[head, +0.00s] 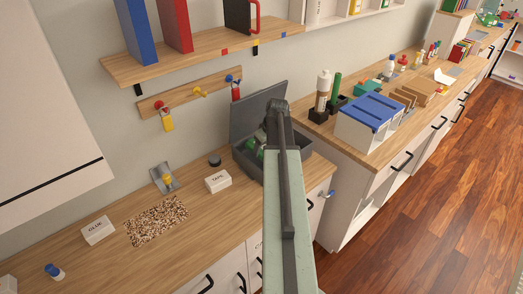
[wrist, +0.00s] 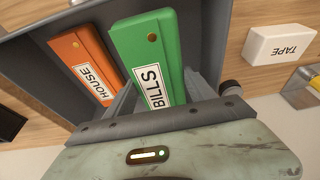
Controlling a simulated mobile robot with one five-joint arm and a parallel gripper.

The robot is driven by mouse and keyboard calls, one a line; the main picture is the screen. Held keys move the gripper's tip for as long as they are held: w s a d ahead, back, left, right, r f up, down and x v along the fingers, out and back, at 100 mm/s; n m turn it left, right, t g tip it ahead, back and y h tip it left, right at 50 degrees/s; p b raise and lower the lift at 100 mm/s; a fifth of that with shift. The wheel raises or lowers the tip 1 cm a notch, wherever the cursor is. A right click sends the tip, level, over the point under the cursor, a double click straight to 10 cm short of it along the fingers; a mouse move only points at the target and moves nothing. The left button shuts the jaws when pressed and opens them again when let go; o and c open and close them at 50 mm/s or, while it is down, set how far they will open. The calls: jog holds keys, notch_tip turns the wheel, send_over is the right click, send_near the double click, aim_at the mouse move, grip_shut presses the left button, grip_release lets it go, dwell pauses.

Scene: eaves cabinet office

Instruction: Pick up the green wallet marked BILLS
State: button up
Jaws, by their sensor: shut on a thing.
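The green wallet marked BILLS (wrist: 148,52) stands in an open grey box (wrist: 205,30) in the wrist view. My gripper (wrist: 160,92) is shut on it, with one grey finger on each side of its label end. An orange wallet marked HOUSE (wrist: 85,62) stands to its left, apart from it. In the head view the grey box (head: 243,158) sits at the right end of the near counter with its lid up. My arm covers much of it there and hides my fingers; some green shows inside.
A white TAPE box (head: 218,182), a dark round knob-like thing (head: 214,160) and a speckled mat (head: 157,220) lie left of the grey box. A blue-lidded white container (head: 368,122) and bottles stand on the counter to the right. A shelf (head: 200,52) hangs above.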

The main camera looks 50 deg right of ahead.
notch_tip(320, 180, up, 7)
jog(key=p, duration=0.5)
jog(key=shift+r+p, duration=0.2)
jog(key=shift+p, duration=0.1)
jog(key=s+d, duration=0.3)
jog(key=d, duration=0.6)
jog(key=s+d+f+b, duration=0.1)
jog(key=s+d, duration=0.2)
jog(key=d, duration=0.6)
jog(key=shift+d, duration=0.4)
